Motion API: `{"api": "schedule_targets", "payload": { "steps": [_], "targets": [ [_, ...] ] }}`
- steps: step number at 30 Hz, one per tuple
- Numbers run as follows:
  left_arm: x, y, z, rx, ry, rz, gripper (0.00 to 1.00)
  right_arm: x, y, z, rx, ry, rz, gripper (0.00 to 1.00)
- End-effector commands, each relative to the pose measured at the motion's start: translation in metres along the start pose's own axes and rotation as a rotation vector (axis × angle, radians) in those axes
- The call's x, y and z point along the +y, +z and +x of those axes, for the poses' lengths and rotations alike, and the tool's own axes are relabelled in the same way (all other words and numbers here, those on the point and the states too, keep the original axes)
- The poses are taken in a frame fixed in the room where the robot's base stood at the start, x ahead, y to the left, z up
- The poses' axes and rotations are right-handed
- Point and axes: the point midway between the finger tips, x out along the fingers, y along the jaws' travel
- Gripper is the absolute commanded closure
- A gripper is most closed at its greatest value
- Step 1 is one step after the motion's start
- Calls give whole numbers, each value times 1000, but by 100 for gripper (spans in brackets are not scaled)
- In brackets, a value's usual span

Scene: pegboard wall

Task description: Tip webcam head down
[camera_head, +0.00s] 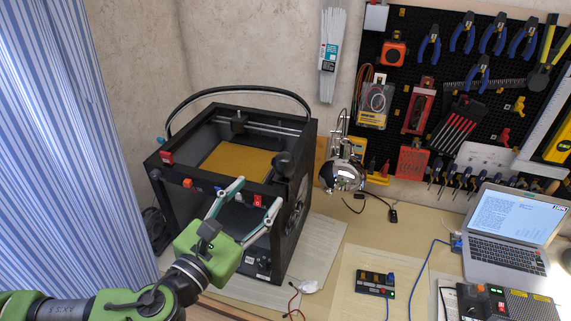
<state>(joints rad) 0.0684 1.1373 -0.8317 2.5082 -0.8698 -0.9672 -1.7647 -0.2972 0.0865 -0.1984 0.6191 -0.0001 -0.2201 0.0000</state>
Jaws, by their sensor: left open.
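A small dark rounded head, which looks like the webcam (283,160), sits at the upper front right corner of the black 3D printer (273,232). Its exact tilt is too small to tell. My left gripper (259,192) reaches up from the lower left, in front of the printer. Its two pale fingers are spread apart with nothing between them. In the picture the fingertips lie below and left of the webcam, apart from it. My right gripper is not in view.
A chrome lamp-like object (342,175) stands right of the printer. A pegboard (400,60) with tools hangs behind. A laptop (508,240), a small black box (375,283) and cables lie on the table at right. A striped curtain (70,140) hangs at left.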

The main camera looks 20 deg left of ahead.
Motion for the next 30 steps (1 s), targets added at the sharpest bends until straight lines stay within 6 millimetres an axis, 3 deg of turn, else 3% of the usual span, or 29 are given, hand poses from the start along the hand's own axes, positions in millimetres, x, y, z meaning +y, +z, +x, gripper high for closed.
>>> {"api": "schedule_targets", "payload": {
  "steps": [3,6,8,12,17,24,30],
  "targets": [
    [-1,-2,14,-8,0,-3,48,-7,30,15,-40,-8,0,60],
    [0,-4,24,-8,4,-3,48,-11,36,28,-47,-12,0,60],
    [0,-4,29,-7,5,-4,48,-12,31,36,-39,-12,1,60],
    [-1,-3,40,-8,1,-4,48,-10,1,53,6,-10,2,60],
    [0,0,66,-6,2,-4,48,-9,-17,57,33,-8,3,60],
    [1,3,104,0,2,-5,48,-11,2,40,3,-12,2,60],
    [1,1,119,0,1,-4,48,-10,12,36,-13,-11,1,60]
  ]
}}
